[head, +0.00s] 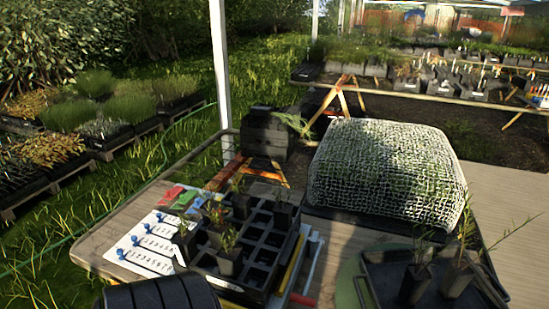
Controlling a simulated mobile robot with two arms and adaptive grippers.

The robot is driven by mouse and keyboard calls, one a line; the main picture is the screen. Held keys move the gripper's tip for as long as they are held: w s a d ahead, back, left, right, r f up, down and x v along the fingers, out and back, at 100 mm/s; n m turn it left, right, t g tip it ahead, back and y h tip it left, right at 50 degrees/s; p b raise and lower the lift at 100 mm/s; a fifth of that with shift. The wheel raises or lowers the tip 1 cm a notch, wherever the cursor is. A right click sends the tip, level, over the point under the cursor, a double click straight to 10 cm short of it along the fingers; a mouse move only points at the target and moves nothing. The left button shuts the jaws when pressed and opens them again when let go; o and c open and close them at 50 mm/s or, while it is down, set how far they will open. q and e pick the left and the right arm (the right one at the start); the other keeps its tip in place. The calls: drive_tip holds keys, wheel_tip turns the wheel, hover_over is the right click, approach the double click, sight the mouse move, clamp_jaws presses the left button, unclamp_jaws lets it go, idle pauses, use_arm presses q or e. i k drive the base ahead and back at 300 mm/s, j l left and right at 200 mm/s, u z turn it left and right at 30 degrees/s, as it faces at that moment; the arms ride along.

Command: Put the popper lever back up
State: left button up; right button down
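I cannot make out a popper lever with certainty in the head view. A black cell tray (262,240) with small potted seedlings lies on the wooden bench (120,232), and a white board (150,243) with blue pegs and rows of numbers lies at its left. Neither of my grippers shows. A dark rounded shape cuts into the bottom left edge; I cannot tell which part it is.
A mesh-covered mound (385,170) fills the bench's back middle. A stack of black containers (264,133) stands at the back left. A dark tray (385,272) with potted plants (414,284) is at the front right. Bare bench shows at the right.

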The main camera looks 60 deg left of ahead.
sight(303, 300)
drive_tip(key=u, duration=1.55)
